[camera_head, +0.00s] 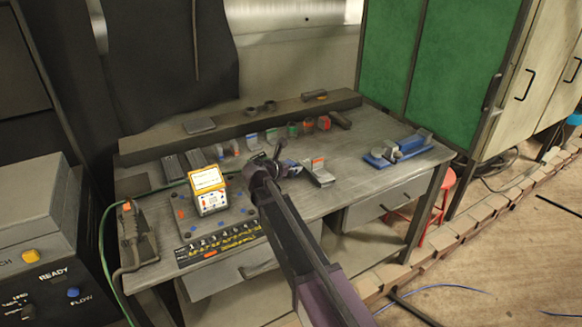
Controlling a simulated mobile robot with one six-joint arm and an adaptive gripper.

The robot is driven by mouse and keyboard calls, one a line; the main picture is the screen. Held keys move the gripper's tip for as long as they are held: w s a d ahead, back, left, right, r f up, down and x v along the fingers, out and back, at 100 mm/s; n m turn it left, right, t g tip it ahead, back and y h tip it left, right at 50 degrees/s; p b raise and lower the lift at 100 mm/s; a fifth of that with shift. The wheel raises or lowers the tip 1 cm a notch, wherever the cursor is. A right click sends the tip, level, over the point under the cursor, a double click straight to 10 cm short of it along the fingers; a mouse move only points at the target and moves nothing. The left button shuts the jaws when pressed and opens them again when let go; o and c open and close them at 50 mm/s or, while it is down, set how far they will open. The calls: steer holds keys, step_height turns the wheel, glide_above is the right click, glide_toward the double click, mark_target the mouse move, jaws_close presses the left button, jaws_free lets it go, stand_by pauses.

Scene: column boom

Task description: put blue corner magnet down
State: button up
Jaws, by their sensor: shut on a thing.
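My arm reaches from the bottom of the view over the workbench (345,172). My gripper (280,163) is at the middle of the bench, shut on a small blue piece (290,165), which I take to be the blue corner magnet. The gripper and wrist hide part of it, and its corner shape is too small to make out. I cannot tell whether it touches the bench top or hangs just above it.
A grey block with an orange top (318,172) stands close right of my gripper. A yellow-and-white box device (209,190) stands on a dark plate to the left. A blue vise (398,149) is at the right. Several small parts line the back ledge. Bench top between block and vise is clear.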

steer(key=o, duration=1.3)
steer(key=shift+r, duration=0.1)
steer(key=shift+r, duration=0.1)
steer(key=p+v, duration=0.5)
steer(key=v, duration=0.7)
